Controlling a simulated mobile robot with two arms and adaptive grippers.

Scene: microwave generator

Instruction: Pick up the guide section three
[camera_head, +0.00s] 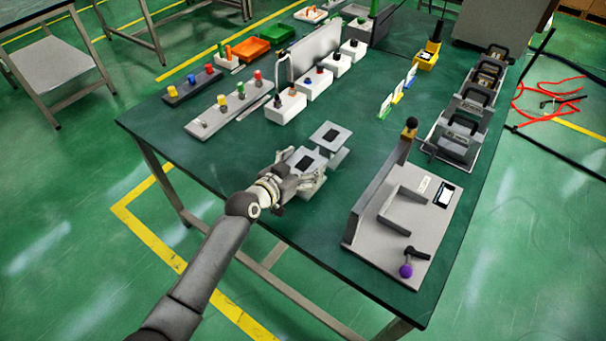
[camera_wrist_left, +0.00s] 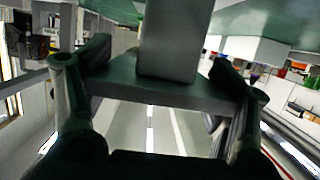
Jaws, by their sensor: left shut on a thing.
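A grey guide section (camera_head: 303,158) with a dark rectangle on its top sits near the front left edge of the green table. My left gripper (camera_head: 298,180) is shut on it from the near side. In the left wrist view, the grey section (camera_wrist_left: 170,45) is between the fingers of my left gripper (camera_wrist_left: 160,75). A second, similar grey section (camera_head: 331,136) stands just behind it, close by. I cannot read any number on either one. Whether the held section is clear of the table is hard to tell. My right gripper is out of view.
A grey fixture plate (camera_head: 412,222) with an upright wall and a purple-knobbed handle (camera_head: 406,270) stands to the right. White button boxes (camera_head: 286,107) and a grey strip with coloured buttons (camera_head: 228,109) are behind. Black-handled grey units (camera_head: 459,135) line the right edge. The table between them is free.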

